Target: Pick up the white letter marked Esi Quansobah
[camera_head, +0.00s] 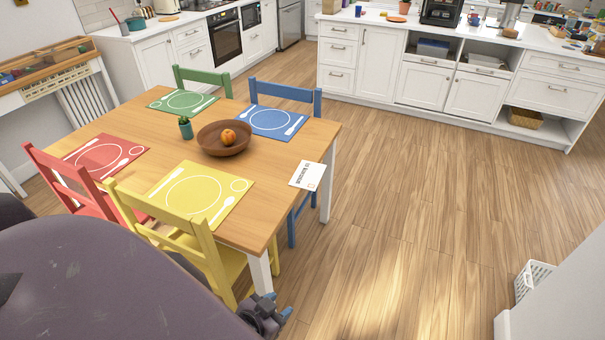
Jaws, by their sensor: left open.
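A white letter (307,176) lies flat at the right edge of the wooden table (269,190), partly reaching over the edge. It has small dark print, too small to read here, so I cannot confirm the name. My left gripper (278,305) shows small at the bottom of the view, low and in front of the table's near corner, well apart from the letter. It is open and looks empty. My right gripper is not in view.
On the table are a brown bowl (212,147) with an orange fruit, a small potted plant (186,128) and coloured placemats. Red, yellow (208,250), green and blue (286,92) chairs surround it. White counters stand behind.

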